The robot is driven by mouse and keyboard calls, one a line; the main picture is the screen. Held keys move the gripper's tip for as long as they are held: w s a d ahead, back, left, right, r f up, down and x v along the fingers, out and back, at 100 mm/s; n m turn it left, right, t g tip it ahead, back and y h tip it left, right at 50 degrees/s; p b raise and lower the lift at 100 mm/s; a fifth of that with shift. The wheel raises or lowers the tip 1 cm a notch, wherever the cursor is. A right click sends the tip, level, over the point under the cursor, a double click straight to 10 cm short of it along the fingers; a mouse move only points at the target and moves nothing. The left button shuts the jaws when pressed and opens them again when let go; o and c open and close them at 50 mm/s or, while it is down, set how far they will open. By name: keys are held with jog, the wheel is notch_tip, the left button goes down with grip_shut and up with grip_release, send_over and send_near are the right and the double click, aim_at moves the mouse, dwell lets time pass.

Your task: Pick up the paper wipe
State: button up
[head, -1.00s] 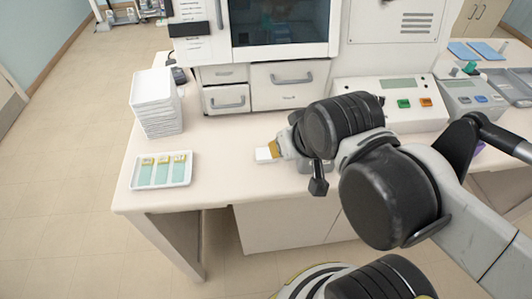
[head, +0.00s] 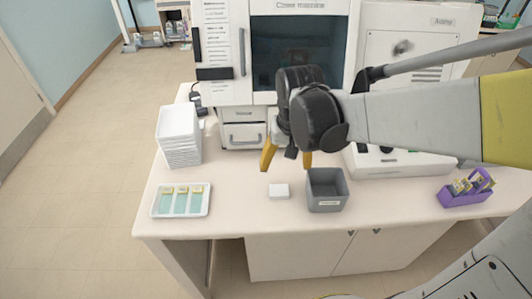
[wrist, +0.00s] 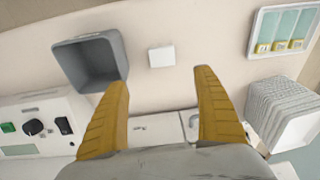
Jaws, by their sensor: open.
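The paper wipe (head: 279,190) is a small white square lying flat on the bench, left of a grey bin. It also shows in the wrist view (wrist: 161,56), beyond the fingertips and roughly between them. My gripper (head: 287,165) has yellow fingers and is raised above the bench, behind the wipe in the head view. In the wrist view my gripper (wrist: 165,75) is open with nothing between its fingers. The wipe is apart from both fingers and fully visible.
The grey bin (head: 327,205) stands close to the wipe's right. A tray of slides (head: 182,213) and a stack of white trays (head: 180,160) are to the left. A purple slide rack (head: 463,198) is at the right. A machine (head: 240,60) stands behind.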

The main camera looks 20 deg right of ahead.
notch_tip(320, 180, down, 2)
jog(key=w+g+p, duration=0.1)
jog(key=w+g, duration=0.1)
jog(key=b, duration=0.2)
send_over(279, 190)
jog(key=shift+m, duration=0.4)
jog(key=f, duration=0.6)
jog(key=shift+w+d, duration=0.25)
jog(key=shift+d, duration=0.15)
jog(key=f, duration=0.1)
jog(key=f+b, duration=0.1)
jog(key=f, duration=0.3)
jog(key=shift+s+a+f+b, duration=0.2)
jog(key=shift+a+f+b, duration=0.05)
jog(key=shift+a+b, duration=0.15)
jog(key=c, duration=0.8)
